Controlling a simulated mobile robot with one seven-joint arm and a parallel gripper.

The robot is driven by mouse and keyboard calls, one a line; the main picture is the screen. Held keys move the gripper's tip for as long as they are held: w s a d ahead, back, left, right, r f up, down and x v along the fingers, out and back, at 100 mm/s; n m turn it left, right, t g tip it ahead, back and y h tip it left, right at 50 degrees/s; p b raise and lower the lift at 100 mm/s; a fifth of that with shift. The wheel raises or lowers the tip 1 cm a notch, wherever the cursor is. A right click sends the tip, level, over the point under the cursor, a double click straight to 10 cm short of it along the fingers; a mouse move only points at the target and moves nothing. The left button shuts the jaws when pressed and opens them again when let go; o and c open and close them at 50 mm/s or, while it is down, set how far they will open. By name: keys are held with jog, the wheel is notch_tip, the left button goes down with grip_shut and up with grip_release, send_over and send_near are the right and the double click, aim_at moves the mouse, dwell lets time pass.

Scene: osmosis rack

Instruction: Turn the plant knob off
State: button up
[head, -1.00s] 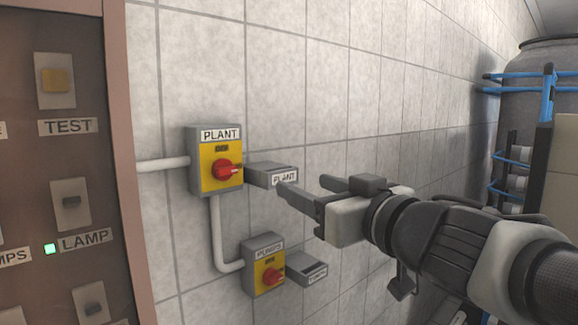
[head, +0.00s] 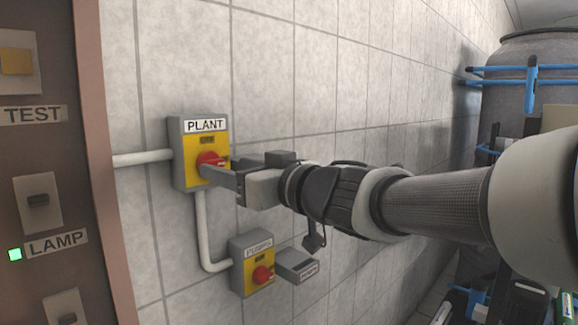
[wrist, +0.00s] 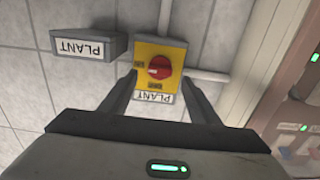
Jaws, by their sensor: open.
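The plant knob (head: 208,160) is a red rotary knob on a yellow plate of a grey switch box (head: 176,158) labelled PLANT, fixed to the tiled wall. It also shows in the wrist view (wrist: 159,66), where its pale mark points sideways in the picture. My gripper (head: 212,172) is at the front of the knob in the head view and partly covers it. In the wrist view my gripper (wrist: 160,82) is open, with one finger on each side of the yellow plate's lower part. I cannot tell whether the fingers touch the knob.
A second switch box with a red knob (head: 263,275) and a small grey box (head: 298,266) are below. A brown panel (head: 50,150) stands at the left.

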aim_at(215, 164)
jog(key=x, duration=0.5)
jog(key=shift+w+a, duration=0.15)
jog(key=c, duration=1.1)
jog(key=shift+o, duration=0.2)
